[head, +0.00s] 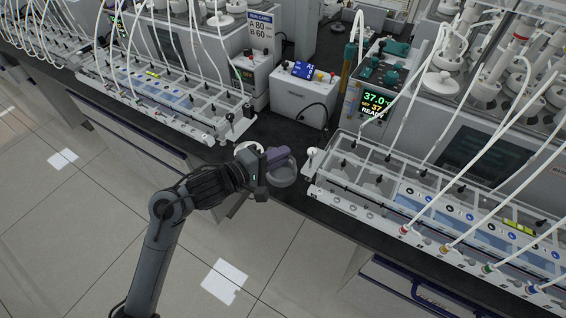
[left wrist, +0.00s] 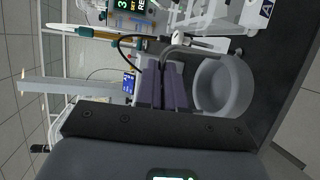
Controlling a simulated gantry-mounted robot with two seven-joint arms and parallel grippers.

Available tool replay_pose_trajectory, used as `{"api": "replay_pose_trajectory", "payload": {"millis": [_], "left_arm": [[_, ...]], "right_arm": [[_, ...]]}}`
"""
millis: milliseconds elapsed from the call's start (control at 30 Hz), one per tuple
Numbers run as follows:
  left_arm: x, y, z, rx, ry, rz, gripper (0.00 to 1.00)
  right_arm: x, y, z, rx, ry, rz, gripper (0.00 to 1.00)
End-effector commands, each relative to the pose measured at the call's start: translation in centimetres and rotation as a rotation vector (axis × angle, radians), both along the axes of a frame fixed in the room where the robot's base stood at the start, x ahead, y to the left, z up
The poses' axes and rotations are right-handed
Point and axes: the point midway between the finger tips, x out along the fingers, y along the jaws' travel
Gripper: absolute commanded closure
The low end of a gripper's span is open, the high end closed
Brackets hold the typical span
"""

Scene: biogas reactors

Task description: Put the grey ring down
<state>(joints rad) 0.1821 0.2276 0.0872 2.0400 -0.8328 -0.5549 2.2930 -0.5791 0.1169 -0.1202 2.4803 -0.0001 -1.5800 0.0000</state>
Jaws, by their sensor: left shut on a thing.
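The grey ring (head: 285,183) is at my left gripper (head: 276,157) in the head view, over the dark bench strip between the two racks. In the left wrist view the ring (left wrist: 244,90) is a wide, smooth grey round piece to the right of my purple fingers (left wrist: 165,85). A thin grey bar runs from the ring's side across the fingertips. My left gripper is shut on the grey ring; the exact grip point is partly hidden by the fingers. Whether the ring touches the bench cannot be told. My right gripper is in neither view.
White racks stand to the left (head: 165,95) and right (head: 440,205), with thin tubes above. A white box (head: 302,95) with a blue top and a controller with a lit display (head: 374,103) stand behind. Free dark bench top (head: 275,128) lies between the racks, near the front edge.

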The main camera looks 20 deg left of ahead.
Motion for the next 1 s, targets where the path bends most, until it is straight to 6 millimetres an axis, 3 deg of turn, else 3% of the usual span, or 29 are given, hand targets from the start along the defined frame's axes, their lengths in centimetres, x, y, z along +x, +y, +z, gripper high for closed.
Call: {"api": "replay_pose_trajectory", "payload": {"millis": [100, 333, 567, 833, 1000], "left_arm": [[2.4, 0.5, -1.7, -0.001, -0.002, 0.000, 1.00], [5.3, 1.1, -3.2, -0.001, -0.003, 0.000, 1.00], [5.9, 1.2, -3.8, 0.000, -0.002, -0.001, 1.00], [5.9, 1.2, -7.1, -0.001, -0.001, -0.001, 1.00], [5.8, 1.2, -7.5, 0.001, -0.003, -0.001, 1.00]], "right_arm": [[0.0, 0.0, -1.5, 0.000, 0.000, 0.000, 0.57], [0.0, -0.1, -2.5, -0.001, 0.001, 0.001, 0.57], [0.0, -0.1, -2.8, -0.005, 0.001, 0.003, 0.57], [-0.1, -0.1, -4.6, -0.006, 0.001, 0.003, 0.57], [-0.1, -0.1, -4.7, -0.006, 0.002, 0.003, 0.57]]}}
